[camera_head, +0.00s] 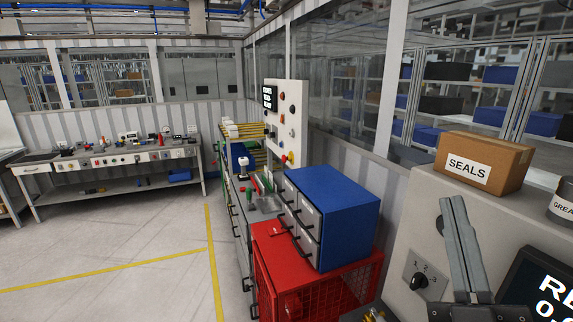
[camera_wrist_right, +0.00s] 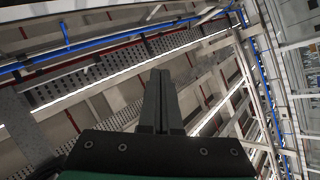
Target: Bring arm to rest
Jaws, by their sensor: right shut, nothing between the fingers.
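My right gripper (camera_head: 457,208) points upward at the lower right of the head view, in front of the grey machine panel (camera_head: 425,235). Its two fingers are together with nothing between them. In the right wrist view the shut fingers (camera_wrist_right: 159,85) point up towards the ceiling beams. My left gripper is in neither view.
A box marked SEALS (camera_head: 482,162) and a grease can (camera_head: 562,200) stand on the panel's top. A rotary switch (camera_head: 419,281) and a dark screen (camera_head: 540,285) are on its face. A blue drawer cabinet (camera_head: 340,205) sits on a red cage (camera_head: 330,285). The floor at left is clear.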

